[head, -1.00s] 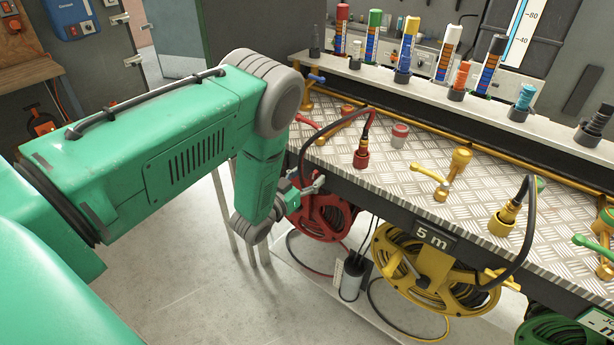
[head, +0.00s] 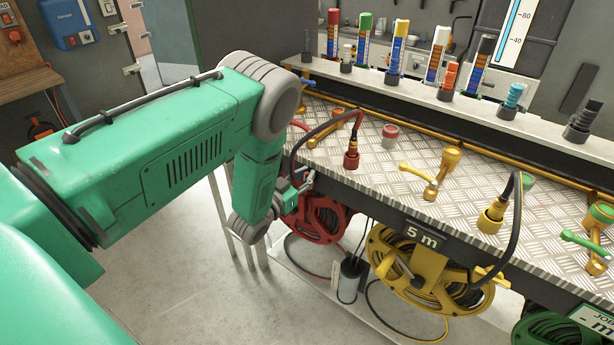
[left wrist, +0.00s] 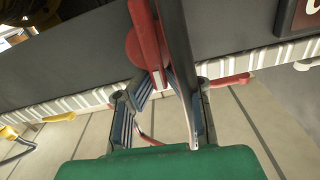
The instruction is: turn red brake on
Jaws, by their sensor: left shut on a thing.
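The red hose reel (head: 322,222) hangs under the front left of the bench, partly hidden by my left arm. My left gripper (head: 304,182) is at the bench's front edge, just above and left of the reel. In the left wrist view its fingers (left wrist: 160,82) are closed on a red lever (left wrist: 148,38), which I take for the red brake. A rounded red part sits beside the lever. A dark hose (left wrist: 181,55) runs close by the fingers and hides part of the grip. My right gripper is out of view.
A red hose connector (head: 351,158) and a loose red-capped fitting (head: 390,135) stand on the metal bench top (head: 375,180). The yellow reel (head: 425,270) is to the right. Coloured marked tubes line the back shelf. Open floor lies in front.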

